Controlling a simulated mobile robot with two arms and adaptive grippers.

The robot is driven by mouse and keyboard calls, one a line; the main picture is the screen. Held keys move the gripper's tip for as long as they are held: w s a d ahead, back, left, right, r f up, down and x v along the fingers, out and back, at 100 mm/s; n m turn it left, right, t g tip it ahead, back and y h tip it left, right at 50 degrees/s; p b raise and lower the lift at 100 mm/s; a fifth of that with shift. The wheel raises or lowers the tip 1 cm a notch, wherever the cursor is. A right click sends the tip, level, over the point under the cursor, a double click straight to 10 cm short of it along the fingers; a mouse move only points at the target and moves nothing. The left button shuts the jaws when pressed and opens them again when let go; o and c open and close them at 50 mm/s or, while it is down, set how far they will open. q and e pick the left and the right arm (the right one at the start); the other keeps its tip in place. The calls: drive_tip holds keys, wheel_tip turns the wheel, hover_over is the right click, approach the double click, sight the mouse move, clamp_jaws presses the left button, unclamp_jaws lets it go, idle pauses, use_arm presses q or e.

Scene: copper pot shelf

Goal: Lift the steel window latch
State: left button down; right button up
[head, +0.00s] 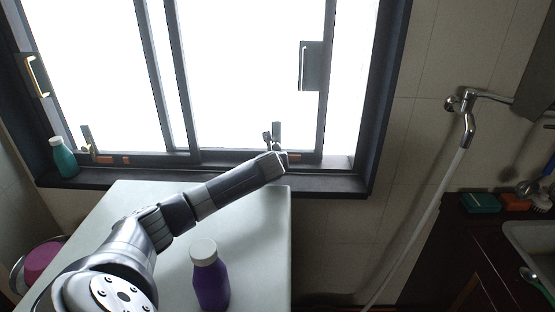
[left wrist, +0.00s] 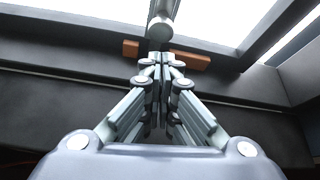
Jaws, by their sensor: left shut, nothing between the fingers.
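The steel window latch (head: 267,139) stands on the lower frame of the right window pane, with a dark upright plate beside it. In the left wrist view a steel post with a rounded end (left wrist: 160,27), apparently this latch, is just beyond my fingertips. My left gripper (head: 284,161) reaches across the table to the sill and is at the foot of the latch. In the left wrist view my left gripper (left wrist: 161,60) is shut with nothing held. Its tips overlap the knob in the picture; I cannot tell whether they touch. My right gripper is not in view.
A second latch (head: 87,143) and a teal bottle (head: 63,157) are at the window's left. A purple bottle (head: 209,277) stands on the pale table (head: 268,245), close to my left arm. A tap (head: 467,125) with a hose is on the right wall.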

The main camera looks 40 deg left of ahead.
sight(278, 148)
use_arm(q)
drive_tip(key=shift+x, duration=1.3)
wheel_tip(278, 148, up, 4)
drive_tip(key=p, duration=0.5)
drive_tip(key=shift+r, duration=0.15)
